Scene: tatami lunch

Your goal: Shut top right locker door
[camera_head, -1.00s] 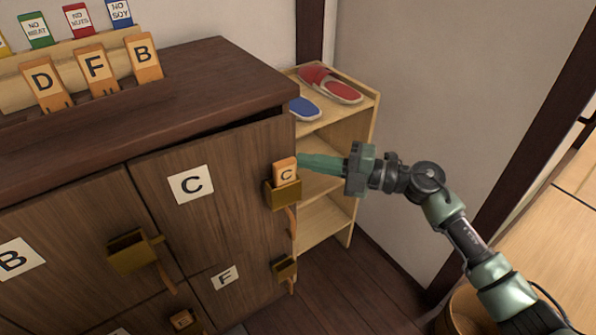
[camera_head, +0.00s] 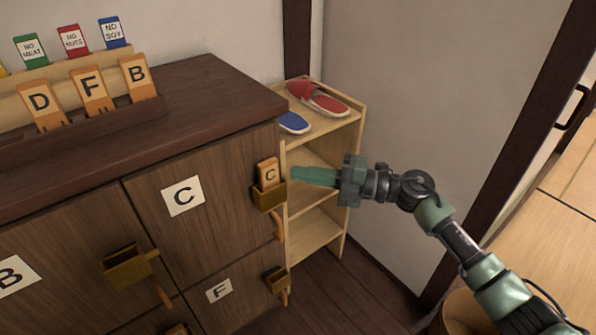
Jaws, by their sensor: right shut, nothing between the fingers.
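The top right locker door (camera_head: 220,212) bears a white label C and looks flush with the cabinet front; no dark gap shows along its top edge. At its right edge sits a brass holder (camera_head: 268,198) with an orange tag C (camera_head: 267,172) in it. My right gripper (camera_head: 294,176) is shut and empty, its fingertips pointing left just right of the tag. I cannot tell whether they touch the door or holder. My left gripper is not in view.
Doors B and F lie left of and below door C. Orange tags (camera_head: 92,90) stand in a rack on the cabinet top (camera_head: 215,92). A shelf with red slippers (camera_head: 318,99) and a blue slipper (camera_head: 293,123) stands behind my gripper. A wooden tub (camera_head: 462,312) stands lower right.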

